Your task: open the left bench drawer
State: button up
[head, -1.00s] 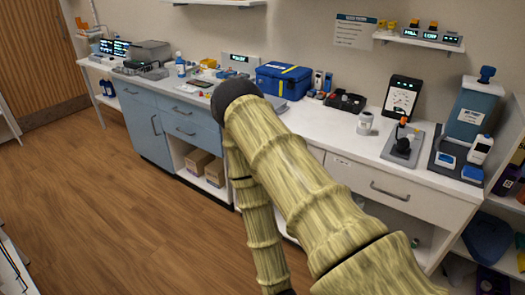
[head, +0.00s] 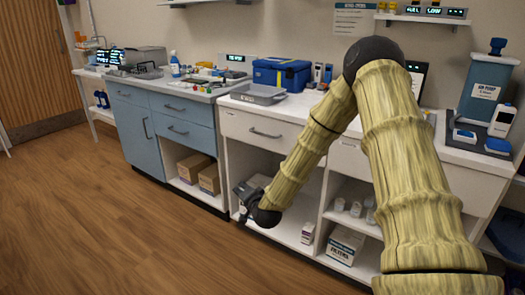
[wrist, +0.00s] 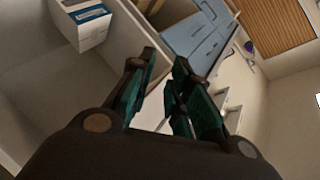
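The left bench drawer (head: 236,124) is the white front under the left part of the white bench, and it looks shut. Its grey bar handle (head: 265,133) shows clearly in the head view. My gripper (head: 243,190) is below that drawer, in front of the open shelf space, apart from the handle. In the wrist view its two dark fingers (wrist: 165,62) stand apart with nothing between them. I cannot make out the handle in the wrist view.
Blue cabinets (head: 182,112) stand to the left. Boxes and jars sit on the open shelves, including a filters box (head: 345,246). A grey tray (head: 258,94) and a blue case (head: 282,73) are on the benchtop. The wooden floor (head: 110,220) at left is clear.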

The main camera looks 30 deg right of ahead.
aim_at(263, 138)
jog(key=w+d+r+m+t+h+b, duration=0.45)
jog(key=d+r+m+b, duration=0.45)
jog(key=d, duration=0.6)
jog(key=w+d+r+n+b, duration=0.1)
jog(key=w, duration=0.4)
jog(key=w+d+r+n, duration=0.1)
jog(key=w+d+r, duration=0.1)
jog(key=w, duration=0.3)
jog(key=shift+w+d+g+h+b, duration=0.25)
jog(key=shift+w+g+h+b, duration=0.05)
jog(key=shift+g+h+b, duration=0.05)
grip_shut()
